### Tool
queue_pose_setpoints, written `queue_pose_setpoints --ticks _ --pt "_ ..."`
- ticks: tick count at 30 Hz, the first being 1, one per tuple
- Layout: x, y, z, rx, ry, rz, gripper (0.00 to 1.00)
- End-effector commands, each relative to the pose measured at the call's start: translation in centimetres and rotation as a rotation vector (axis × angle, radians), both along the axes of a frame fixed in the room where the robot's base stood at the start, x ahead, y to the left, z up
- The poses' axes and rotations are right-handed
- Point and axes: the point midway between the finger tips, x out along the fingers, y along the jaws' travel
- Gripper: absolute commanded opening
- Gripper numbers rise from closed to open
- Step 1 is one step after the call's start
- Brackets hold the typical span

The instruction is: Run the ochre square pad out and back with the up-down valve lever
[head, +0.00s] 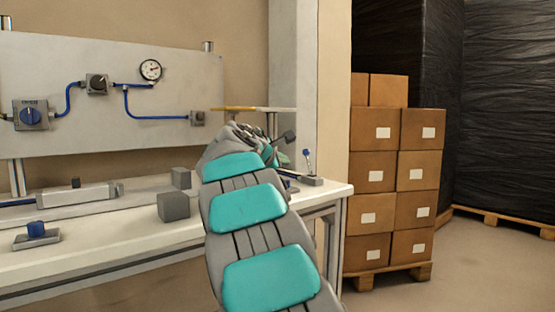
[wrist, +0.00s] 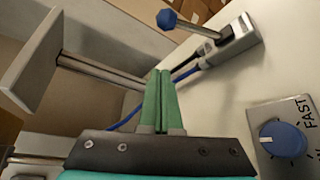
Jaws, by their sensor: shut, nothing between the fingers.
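The ochre pad (head: 234,109) shows nearly edge-on in the head view, above and behind the end of my arm. In the wrist view a plain square plate (wrist: 32,62) on a metal rod stands at the left; its face looks grey-tan, and I cannot tell if it is the same pad. The valve lever (wrist: 167,18) has a blue knob and leans out from its grey valve body (wrist: 236,40). It also shows in the head view (head: 307,153), right of my arm. My gripper (wrist: 160,74) is shut and empty, apart from the lever. My arm hides it in the head view.
A blue FAST dial (wrist: 282,140) sits at the right of the wrist view. Grey blocks (head: 174,206) and a blue-knobbed device (head: 37,234) stand on the bench (head: 110,248). A gauge panel (head: 170,85) rises behind. Stacked cartons (head: 375,172) stand to the right.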

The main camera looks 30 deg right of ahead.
Motion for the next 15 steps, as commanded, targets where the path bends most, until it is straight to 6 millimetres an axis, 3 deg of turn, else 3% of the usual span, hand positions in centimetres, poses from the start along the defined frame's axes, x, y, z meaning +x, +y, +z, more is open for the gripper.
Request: queue_pose_setpoints --ticks 6,15 --pt "1.2 -2.2 -0.7 0.004 0.001 -0.002 0.0" --pt "-1.9 -2.9 1.3 0.001 -0.001 -0.002 0.0"
